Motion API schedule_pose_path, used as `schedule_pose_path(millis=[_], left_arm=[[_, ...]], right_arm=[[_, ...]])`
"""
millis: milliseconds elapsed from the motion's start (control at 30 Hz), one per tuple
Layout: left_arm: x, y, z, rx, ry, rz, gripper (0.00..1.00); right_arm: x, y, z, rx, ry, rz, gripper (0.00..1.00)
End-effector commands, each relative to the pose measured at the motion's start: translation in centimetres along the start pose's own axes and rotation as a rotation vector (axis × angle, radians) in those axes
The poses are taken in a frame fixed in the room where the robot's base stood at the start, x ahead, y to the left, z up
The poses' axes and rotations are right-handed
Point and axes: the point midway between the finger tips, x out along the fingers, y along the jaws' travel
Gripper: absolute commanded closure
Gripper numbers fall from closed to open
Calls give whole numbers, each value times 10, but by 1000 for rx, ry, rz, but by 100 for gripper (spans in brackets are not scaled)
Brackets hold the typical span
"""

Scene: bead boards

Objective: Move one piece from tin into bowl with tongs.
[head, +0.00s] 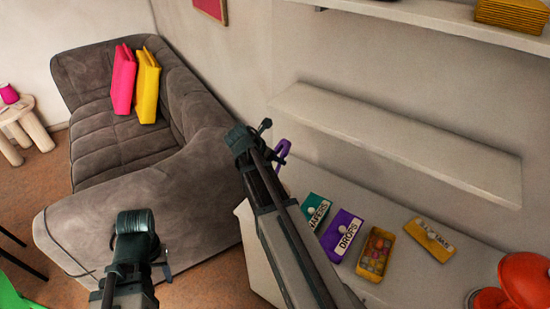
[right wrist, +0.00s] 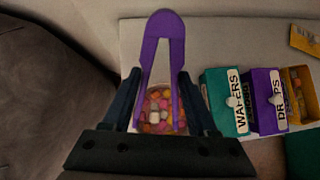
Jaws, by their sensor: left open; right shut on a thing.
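My right gripper (right wrist: 160,88) is shut on the purple tongs (right wrist: 163,22), whose looped end points away from me; the tongs also show in the head view (head: 283,149). Below the tongs' arms, a pale round container (right wrist: 181,129), which looks like the bowl, holds several coloured pieces. I cannot tell whether the tongs grip a piece. My right arm hides that container in the head view. The open yellow tin (head: 361,270) with several coloured pieces stands to the right, and part of it shows in the right wrist view (right wrist: 311,80). My left gripper (head: 138,248) is open and empty, away from the counter.
A teal WAFERS box (head: 316,208) and a purple DROPS box (head: 342,236) stand left of the tin. A yellow lid (head: 430,240) lies to its right. A red lamp (head: 525,280) is at the far right. A wall shelf (head: 395,135) overhangs the counter. A grey sofa (head: 120,195) is left.

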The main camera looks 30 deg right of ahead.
Motion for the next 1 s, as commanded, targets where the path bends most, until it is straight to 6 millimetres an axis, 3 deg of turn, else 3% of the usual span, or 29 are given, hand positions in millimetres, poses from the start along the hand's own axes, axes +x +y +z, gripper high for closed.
schedule_pose_path(millis=[33,267,933,967,1000], left_arm=[[-15,-1,1,0,0,0,50],[-42,-4,2,-3,0,1,50],[-40,-4,2,-4,0,1,50],[-40,-4,2,-4,0,1,50],[-40,-4,2,-4,0,1,50]], right_arm=[[-12,0,10,0,0,0,53],[-32,0,28,0,0,0,53],[-31,0,26,0,0,0,53],[-31,0,26,0,0,0,45],[-31,0,26,0,0,0,52]])
